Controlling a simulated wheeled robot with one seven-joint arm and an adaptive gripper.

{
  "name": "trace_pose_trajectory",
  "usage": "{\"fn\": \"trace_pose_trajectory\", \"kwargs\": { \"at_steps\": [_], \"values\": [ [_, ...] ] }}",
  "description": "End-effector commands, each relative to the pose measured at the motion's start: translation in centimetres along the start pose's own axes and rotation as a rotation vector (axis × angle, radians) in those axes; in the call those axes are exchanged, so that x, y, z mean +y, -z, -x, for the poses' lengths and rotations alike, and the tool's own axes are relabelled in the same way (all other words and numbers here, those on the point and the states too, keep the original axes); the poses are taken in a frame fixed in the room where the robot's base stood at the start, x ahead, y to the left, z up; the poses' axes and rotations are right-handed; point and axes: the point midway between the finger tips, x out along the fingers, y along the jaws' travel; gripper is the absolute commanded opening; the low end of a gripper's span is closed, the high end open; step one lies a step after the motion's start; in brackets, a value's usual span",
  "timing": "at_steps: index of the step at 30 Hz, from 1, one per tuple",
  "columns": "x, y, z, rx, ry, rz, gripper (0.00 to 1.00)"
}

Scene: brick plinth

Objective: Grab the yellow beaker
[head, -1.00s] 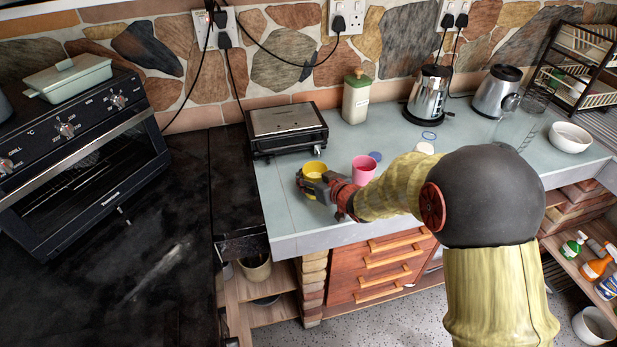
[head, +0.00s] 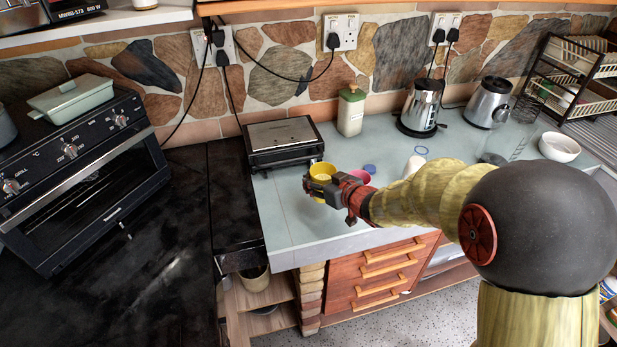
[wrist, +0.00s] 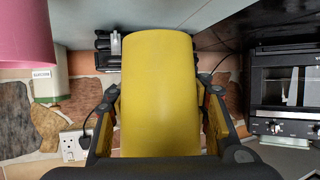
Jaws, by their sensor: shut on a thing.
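The yellow beaker (head: 322,171) is in my gripper (head: 316,188), above the front left part of the grey-blue counter (head: 300,222) in the head view. In the wrist view the yellow beaker (wrist: 158,95) fills the middle, with the fingers of my gripper (wrist: 160,118) on its left and right sides. My gripper is shut on it. The head view hides part of the beaker behind the gripper.
A pink cup (head: 359,177) stands just right of my gripper, partly hidden by my arm. A black and silver grill (head: 283,142) is behind to the left. A cream bottle (head: 351,111), a kettle (head: 421,107) and a white bowl (head: 559,147) stand farther back and right.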

Motion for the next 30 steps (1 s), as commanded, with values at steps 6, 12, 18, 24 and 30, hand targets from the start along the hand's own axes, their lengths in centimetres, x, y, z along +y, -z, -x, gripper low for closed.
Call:
{"fn": "trace_pose_trajectory", "kwargs": {
  "at_steps": [6, 12, 18, 24, 30],
  "values": [
    [0.5, 0.6, 2.8, -0.001, -0.002, -0.002, 0.11],
    [0.8, 0.7, 5.2, 0.0, -0.002, -0.001, 0.11],
    [1.1, 0.7, 7.2, 0.001, -0.002, -0.001, 0.11],
    [1.3, 0.7, 8.7, 0.0, -0.002, -0.001, 0.11],
    [1.4, 0.7, 9.7, 0.0, -0.001, -0.001, 0.11]
  ]
}}
